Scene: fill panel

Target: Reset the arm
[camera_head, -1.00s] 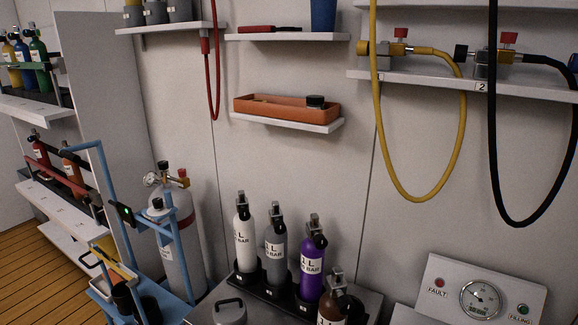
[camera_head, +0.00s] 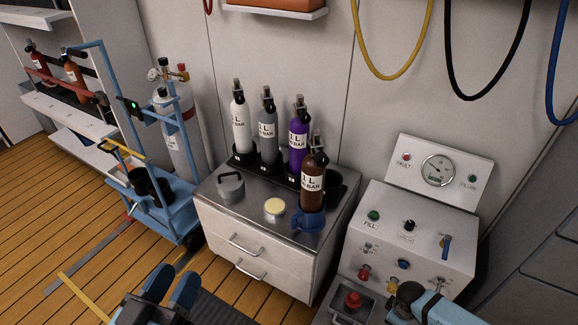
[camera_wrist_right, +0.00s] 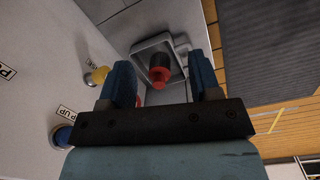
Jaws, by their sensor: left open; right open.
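My left gripper (camera_head: 170,287) shows at the bottom of the head view, with two blue fingers apart and nothing between them. It is above the floor, in front of the drawer cabinet. My right arm (camera_head: 432,306) enters at the bottom right of the head view, in front of the fill panel; its fingers are hard to make out there. In the right wrist view my right gripper (camera_wrist_right: 160,66) has its blue fingers apart. A red-topped black part (camera_wrist_right: 160,72) shows between them in the picture, in a grey tray beyond; I cannot tell any contact.
The fill panel (camera_head: 436,160) with gauge and knobs stands at right. The drawer cabinet (camera_head: 235,225) carries several bottles, including a brown bottle (camera_head: 313,178) in a blue ring. A blue trolley (camera_head: 180,215) with a grey cylinder stands left. Wooden floor (camera_head: 40,240) is open at lower left.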

